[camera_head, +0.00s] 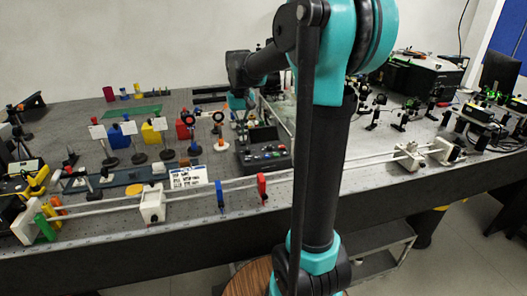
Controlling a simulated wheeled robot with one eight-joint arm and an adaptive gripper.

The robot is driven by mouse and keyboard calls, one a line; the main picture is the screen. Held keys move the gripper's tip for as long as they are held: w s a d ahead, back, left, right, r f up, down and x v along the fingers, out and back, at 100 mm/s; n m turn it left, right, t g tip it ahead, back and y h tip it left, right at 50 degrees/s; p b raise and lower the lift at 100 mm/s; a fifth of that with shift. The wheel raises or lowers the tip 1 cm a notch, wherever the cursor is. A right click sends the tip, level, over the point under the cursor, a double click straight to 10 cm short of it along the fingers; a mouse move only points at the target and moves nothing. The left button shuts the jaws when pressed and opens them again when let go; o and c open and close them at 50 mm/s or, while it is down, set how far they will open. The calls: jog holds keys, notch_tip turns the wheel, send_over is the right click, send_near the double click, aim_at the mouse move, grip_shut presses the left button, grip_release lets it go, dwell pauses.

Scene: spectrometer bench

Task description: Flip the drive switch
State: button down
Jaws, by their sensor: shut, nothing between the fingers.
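A dark control box (264,157) with small coloured knobs or buttons stands on the optical bench, left of my upright arm link. The drive switch cannot be told apart from the other small controls at this size. My gripper (246,118) hangs at the end of my arm just behind and above the box's upper left part. It is small in the picture, shut and empty. I cannot tell whether it touches anything.
Two long rails (330,167) with white end blocks run along the bench's front edge, carrying a blue disc (219,194) and a red disc (262,187). Several posts and coloured blocks stand at left. A black instrument (421,75) stands at back right.

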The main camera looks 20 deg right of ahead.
jog(key=shift+f, duration=0.85)
dwell(0.4)
jog(key=shift+r, duration=3.5)
